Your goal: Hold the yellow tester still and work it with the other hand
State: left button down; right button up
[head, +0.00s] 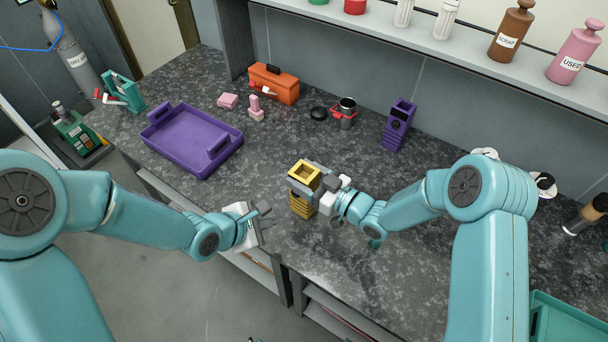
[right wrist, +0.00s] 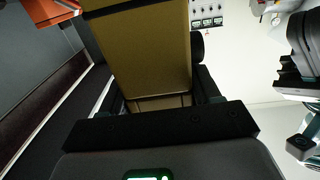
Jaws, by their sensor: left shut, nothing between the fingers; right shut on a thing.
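The yellow tester (head: 301,204) stands upright on the dark speckled counter, with a square opening in its top. My right gripper (head: 306,187) is shut on its upper part from the right. In the right wrist view the tester (right wrist: 145,60) fills the space between the fingers, with a dark round knob (right wrist: 197,45) on its side. My left gripper (head: 262,216) is shut and empty, left of the tester and apart from it, near the counter's front edge.
A purple tray (head: 172,157) lies to the left. Behind stand an orange toolbox (head: 274,84), pink blocks (head: 256,112), a dark cup with a red holder (head: 346,110) and a purple device (head: 398,125). A teal tray (head: 565,325) is at lower right. Counter around the tester is clear.

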jog(key=o, duration=1.3)
jog(key=shift+c, duration=0.2)
